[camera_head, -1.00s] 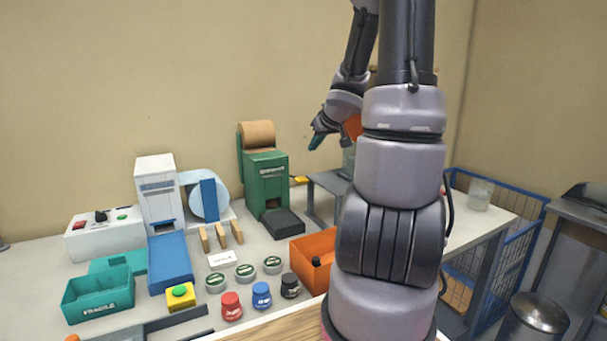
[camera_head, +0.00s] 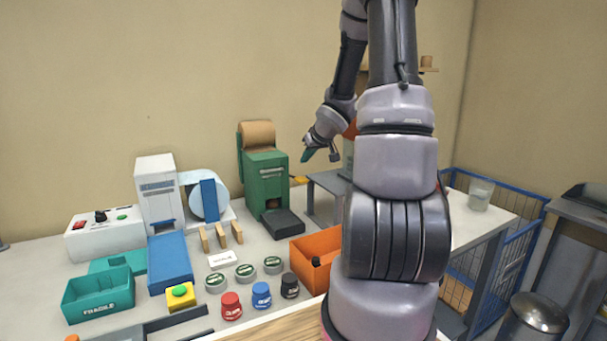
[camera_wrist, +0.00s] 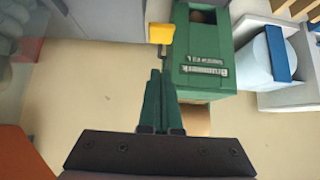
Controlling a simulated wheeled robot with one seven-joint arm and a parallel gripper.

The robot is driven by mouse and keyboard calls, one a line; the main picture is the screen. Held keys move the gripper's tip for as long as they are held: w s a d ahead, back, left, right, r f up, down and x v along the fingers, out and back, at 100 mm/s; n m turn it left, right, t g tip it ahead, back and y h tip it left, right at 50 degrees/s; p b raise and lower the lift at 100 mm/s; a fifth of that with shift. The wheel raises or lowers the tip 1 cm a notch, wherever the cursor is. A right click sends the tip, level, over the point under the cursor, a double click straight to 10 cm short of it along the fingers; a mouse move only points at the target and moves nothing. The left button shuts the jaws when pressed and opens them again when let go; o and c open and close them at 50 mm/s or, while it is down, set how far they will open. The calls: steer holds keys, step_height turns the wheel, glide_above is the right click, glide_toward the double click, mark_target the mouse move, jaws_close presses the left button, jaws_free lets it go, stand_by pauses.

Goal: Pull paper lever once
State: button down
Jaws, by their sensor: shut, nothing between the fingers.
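The green paper dispenser (camera_head: 267,181) stands at the back of the table with a brown paper roll (camera_head: 257,134) on top. Its yellow lever (camera_head: 299,180) sticks out at the right side. In the wrist view the yellow lever handle (camera_wrist: 161,33) is on a thin dark arm beside the green dispenser body (camera_wrist: 199,55). My gripper (camera_head: 306,157) is in the air above and right of the dispenser; in the wrist view its green fingers (camera_wrist: 156,75) are together and empty, pointing toward the lever and apart from it.
A white machine with a blue-white roll (camera_head: 204,196) stands left of the dispenser. An orange bin (camera_head: 313,246), round green-topped tins (camera_head: 245,272) and a teal fragile box (camera_head: 98,297) are on the table. A grey stand (camera_head: 328,184) is right of the lever.

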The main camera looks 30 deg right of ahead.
mark_target(300, 178)
steer(key=x, duration=0.3)
steer(key=shift+w+f, duration=0.1)
steer(key=shift+f, duration=0.2)
step_height(300, 178, down, 2)
steer(key=shift+f, duration=0.7)
